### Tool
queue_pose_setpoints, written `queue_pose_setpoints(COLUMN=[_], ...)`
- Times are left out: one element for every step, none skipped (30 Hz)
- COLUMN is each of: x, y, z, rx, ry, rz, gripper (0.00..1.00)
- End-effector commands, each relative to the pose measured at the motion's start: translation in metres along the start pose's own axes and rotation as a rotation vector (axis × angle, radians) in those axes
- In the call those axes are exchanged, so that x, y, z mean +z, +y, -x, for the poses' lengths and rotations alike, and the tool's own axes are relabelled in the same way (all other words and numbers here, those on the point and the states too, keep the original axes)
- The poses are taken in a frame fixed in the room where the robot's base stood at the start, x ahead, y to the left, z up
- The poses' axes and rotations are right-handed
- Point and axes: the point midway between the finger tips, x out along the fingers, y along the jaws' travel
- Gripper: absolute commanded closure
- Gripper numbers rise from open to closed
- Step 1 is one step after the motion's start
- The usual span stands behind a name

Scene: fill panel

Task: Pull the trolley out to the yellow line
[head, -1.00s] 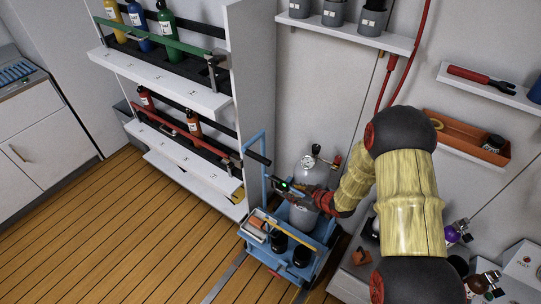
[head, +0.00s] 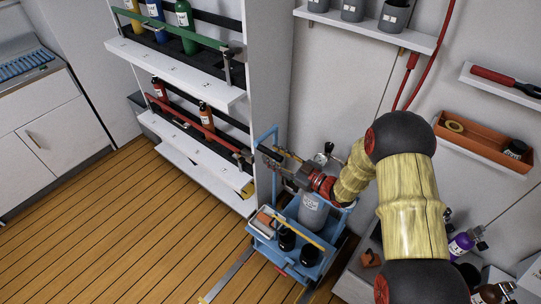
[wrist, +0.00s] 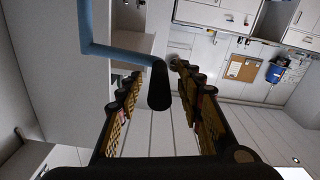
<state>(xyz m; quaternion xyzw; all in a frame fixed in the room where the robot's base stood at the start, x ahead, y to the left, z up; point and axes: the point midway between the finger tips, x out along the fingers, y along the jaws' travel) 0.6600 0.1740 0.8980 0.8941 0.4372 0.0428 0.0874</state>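The blue trolley (head: 262,246) stands by the wall at the end of the white shelf unit in the head view. It carries a grey cylinder (head: 313,212) and dark round items. Its handle has a black grip (head: 270,154) on a blue bent bar. My gripper (head: 281,165) is at the height of this handle. In the wrist view the black grip (wrist: 158,88) lies between the fingers of my gripper (wrist: 160,75), with a gap on each side. The fingers are open and hold nothing. A small yellowish mark (head: 203,299) shows at the bottom edge; I cannot tell if it is the line.
A grey floor rail (head: 232,273) runs out from the trolley. The wooden floor (head: 120,225) to the left is clear. The shelf unit (head: 232,190) holds bottles and stands close left of the trolley. A low white unit with purple and brown bottles (head: 462,244) stands to the right.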

Motion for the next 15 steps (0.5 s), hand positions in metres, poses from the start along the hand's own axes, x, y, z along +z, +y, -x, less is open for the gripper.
queue_pose_setpoints(x=[0.001, 0.001, 0.001, 0.001, 0.001, 0.0, 0.0, 0.0, 0.0, 0.0, 0.0, 0.0, 0.0, 0.0, 0.0], y=[-0.001, 0.0, 0.0, 0.0, 0.0, 0.0, 0.0, 0.0, 0.0, 0.001, 0.001, 0.001, 0.001, 0.001, 0.001], z=[-0.007, -0.009, -0.013, -0.015, -0.017, -0.018, -0.019, -0.02, -0.02, -0.02, -0.02, -0.02, -0.02, -0.02, -0.02], rx=[-0.002, -0.001, 0.0, 0.0, 0.0, 0.0, 0.0, 0.0, 0.001, 0.001, 0.001, 0.001, 0.001, 0.001, 0.001], ry=[0.001, 0.001, 0.0, 0.0, 0.0, 0.0, 0.0, 0.0, 0.0, -0.001, -0.001, -0.001, -0.001, -0.001, -0.001], rz=[0.002, 0.002, 0.002, 0.002, 0.002, 0.002, 0.002, 0.002, 0.001, 0.001, 0.001, 0.001, 0.001, 0.001, 0.001], gripper=[0.63, 0.63, 0.63, 0.63, 0.63, 0.63, 0.63, 0.63, 0.63, 0.63, 0.63, 0.63, 0.63, 0.63, 0.64])
